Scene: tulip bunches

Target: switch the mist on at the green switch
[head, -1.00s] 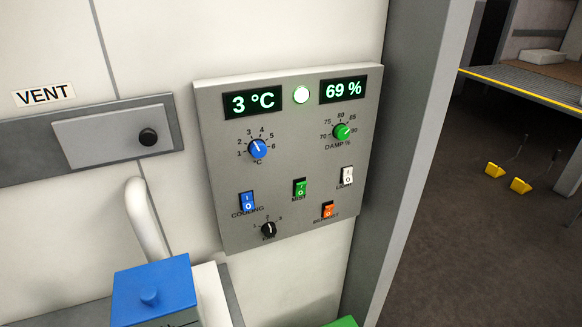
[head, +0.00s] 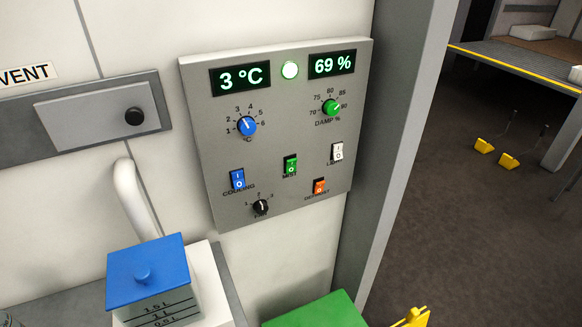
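The green mist switch (head: 290,166) is a small rocker on the grey control panel (head: 214,190), in the middle of its lower half. It carries I and O marks; I cannot tell from its tilt which side is pressed. The panel's displays read 3 °C (head: 240,78) and 69 % (head: 332,65), with a lit round lamp (head: 290,70) between them. Neither of my grippers is in view.
Other switches sit close by: blue cooling (head: 237,180), orange defrost (head: 319,187) and white light (head: 337,152). A blue-lidded container (head: 146,274) and a pipe (head: 136,205) are at lower left. A green box top (head: 318,312) is at the bottom.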

